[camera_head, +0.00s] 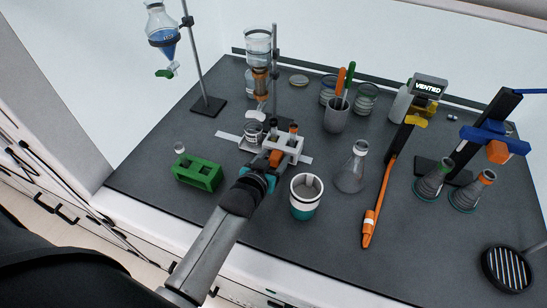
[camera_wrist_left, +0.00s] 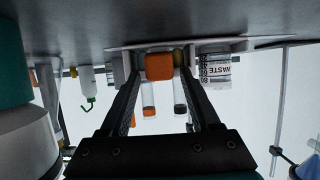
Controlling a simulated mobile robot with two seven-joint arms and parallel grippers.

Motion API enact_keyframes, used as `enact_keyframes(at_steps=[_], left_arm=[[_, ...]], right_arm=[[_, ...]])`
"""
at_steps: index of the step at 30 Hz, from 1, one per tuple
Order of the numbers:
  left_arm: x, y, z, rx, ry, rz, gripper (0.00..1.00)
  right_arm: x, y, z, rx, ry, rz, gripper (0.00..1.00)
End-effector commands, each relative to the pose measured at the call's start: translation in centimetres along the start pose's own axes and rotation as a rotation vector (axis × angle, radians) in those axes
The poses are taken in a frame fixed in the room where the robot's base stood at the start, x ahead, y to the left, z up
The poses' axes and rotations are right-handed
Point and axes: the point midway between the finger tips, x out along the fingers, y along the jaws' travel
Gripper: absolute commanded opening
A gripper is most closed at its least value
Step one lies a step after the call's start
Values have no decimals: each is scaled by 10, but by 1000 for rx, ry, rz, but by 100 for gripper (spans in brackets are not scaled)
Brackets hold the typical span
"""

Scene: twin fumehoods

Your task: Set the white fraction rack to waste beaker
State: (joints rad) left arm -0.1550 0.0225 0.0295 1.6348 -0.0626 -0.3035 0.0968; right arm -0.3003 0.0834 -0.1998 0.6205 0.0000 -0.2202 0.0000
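The white fraction rack (camera_head: 294,146) stands on a pale strip near the middle of the bench. It holds orange-topped tubes, and a clear waste beaker (camera_head: 253,134) is at its left end in the head view. The beaker's WASTE label (camera_wrist_left: 216,69) shows in the left wrist view. An orange block (camera_wrist_left: 160,66) is on the rack's front. My left gripper (camera_wrist_left: 160,85) has its fingers spread on either side of this block, with small gaps seeming to remain. In the head view my left gripper (camera_head: 271,167) reaches the rack from the front. My right gripper is not in view.
A glass column (camera_head: 258,75) on a stand rises behind the rack. A green rack (camera_head: 199,174) is to the left, and a white-and-teal cup (camera_head: 305,194) is close right of my arm.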

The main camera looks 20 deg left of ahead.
Motion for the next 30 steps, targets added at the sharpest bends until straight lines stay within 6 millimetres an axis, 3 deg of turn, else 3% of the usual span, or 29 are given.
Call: enact_keyframes(at_steps=[9,14,30], left_arm=[[-1,0,0,0,-1,0,70],[-11,0,0,0,-1,0,70],[-104,0,0,1,-3,-1,70]], right_arm=[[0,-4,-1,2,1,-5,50],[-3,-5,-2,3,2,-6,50],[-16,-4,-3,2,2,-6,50]])
